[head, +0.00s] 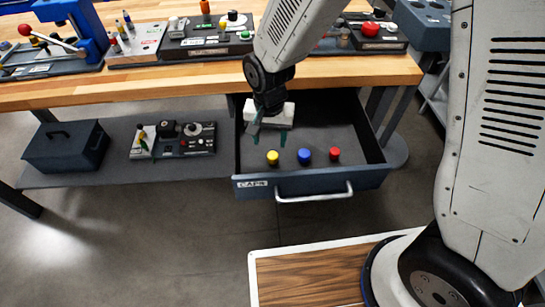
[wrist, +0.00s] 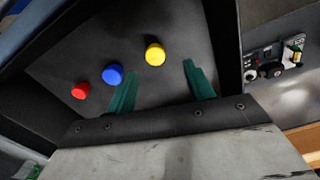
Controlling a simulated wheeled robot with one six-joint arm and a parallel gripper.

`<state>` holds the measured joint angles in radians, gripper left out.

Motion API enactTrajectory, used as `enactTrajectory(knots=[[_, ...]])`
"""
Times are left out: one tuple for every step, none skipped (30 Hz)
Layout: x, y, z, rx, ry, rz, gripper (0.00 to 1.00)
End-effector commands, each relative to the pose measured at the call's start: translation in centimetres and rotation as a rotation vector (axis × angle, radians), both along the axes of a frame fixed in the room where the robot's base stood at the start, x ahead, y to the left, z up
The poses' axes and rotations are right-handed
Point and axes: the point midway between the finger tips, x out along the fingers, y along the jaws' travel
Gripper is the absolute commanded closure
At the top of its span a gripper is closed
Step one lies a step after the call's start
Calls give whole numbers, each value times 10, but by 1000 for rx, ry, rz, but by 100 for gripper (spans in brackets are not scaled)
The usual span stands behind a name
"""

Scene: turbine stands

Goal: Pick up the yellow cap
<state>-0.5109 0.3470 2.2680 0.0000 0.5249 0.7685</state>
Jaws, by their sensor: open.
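The yellow cap (head: 272,157) stands in the open drawer (head: 355,180) labelled CAPS, leftmost of a row of three near the drawer's front. A blue cap (head: 304,156) and a red cap (head: 334,153) stand to its right. My gripper (head: 269,140) is open and empty, over the drawer just behind the yellow cap. In the wrist view the yellow cap (wrist: 155,54) appears beyond the green fingers (wrist: 158,72), roughly between their tips but apart from them. Nothing hides the yellow cap in either view.
The wooden workbench (head: 150,90) overhangs behind, with several fixtures on top. On the shelf left of the drawer are a dark toolbox (head: 66,146) and a control panel (head: 172,140). The drawer's walls surround the caps; its handle (head: 315,196) sticks out in front.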

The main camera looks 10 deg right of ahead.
Motion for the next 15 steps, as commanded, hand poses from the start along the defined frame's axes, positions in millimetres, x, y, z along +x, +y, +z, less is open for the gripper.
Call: enactTrajectory(knots=[[-1, 0, -7, -2, 4, 0, 47], [-1, 0, -10, -2, 4, -1, 47], [-1, 0, -15, -2, 4, -1, 47], [-1, -1, -18, -2, 4, -1, 47], [-1, -1, -21, -2, 4, -1, 47], [-1, -2, -26, -2, 4, -1, 47], [-1, -2, -29, -2, 4, -1, 47], [-1, -3, -33, -3, 5, -1, 47], [-2, -5, -39, -3, 5, -2, 47], [-2, -6, -44, -3, 5, -2, 47], [-2, -7, -49, -4, 6, -2, 47], [-2, -8, -55, -3, 5, -2, 47], [-2, -8, -59, -3, 6, -1, 47], [-2, -8, -63, -3, 5, -1, 47], [-2, -8, -67, -2, 4, -1, 47]])
